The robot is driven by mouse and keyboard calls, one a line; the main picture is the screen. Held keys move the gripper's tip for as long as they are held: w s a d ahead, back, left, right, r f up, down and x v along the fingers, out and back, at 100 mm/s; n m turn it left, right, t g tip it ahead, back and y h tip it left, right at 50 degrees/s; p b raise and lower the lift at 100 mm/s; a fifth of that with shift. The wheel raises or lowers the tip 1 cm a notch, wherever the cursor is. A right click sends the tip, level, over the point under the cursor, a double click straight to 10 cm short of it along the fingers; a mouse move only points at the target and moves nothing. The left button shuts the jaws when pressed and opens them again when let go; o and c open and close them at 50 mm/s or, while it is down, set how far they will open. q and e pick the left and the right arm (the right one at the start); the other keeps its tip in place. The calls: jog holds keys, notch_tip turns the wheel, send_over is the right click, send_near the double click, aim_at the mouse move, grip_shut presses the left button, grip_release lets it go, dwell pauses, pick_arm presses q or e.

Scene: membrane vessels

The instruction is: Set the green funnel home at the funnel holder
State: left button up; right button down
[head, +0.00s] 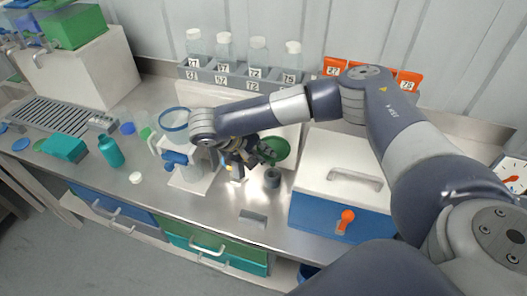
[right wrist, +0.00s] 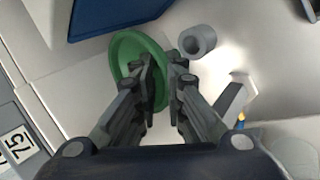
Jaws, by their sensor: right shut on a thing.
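The green funnel (head: 276,150) is in my right gripper (head: 250,158), its wide mouth tilted and showing above the bench. In the right wrist view the fingers (right wrist: 166,68) are closed on the wall of the green funnel (right wrist: 128,50), one finger over its inside. A grey open-topped ring (head: 272,177), which looks like the funnel holder, stands on the bench just in front of the funnel. It also shows beside the fingertips in the right wrist view (right wrist: 197,40). The funnel is apart from this ring. The funnel's spout is hidden. My left gripper is out of view.
A white box with a blue front (head: 340,215) stands right of the ring. A white stand with a blue clamp (head: 190,178) is to the left. A bottle rack (head: 240,78) is along the back. A small grey block (head: 253,218) lies near the front edge.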

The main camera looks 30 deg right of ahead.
jog(key=shift+f+b, duration=2.05)
jog(key=shift+f, duration=1.4)
jog(key=shift+f+b, duration=0.65)
jog(key=shift+f, duration=0.1)
jog(key=shift+f, duration=0.2)
jog(key=c, duration=1.6)
grip_release()
jog(key=v, duration=1.2)
jog(key=shift+w, duration=0.1)
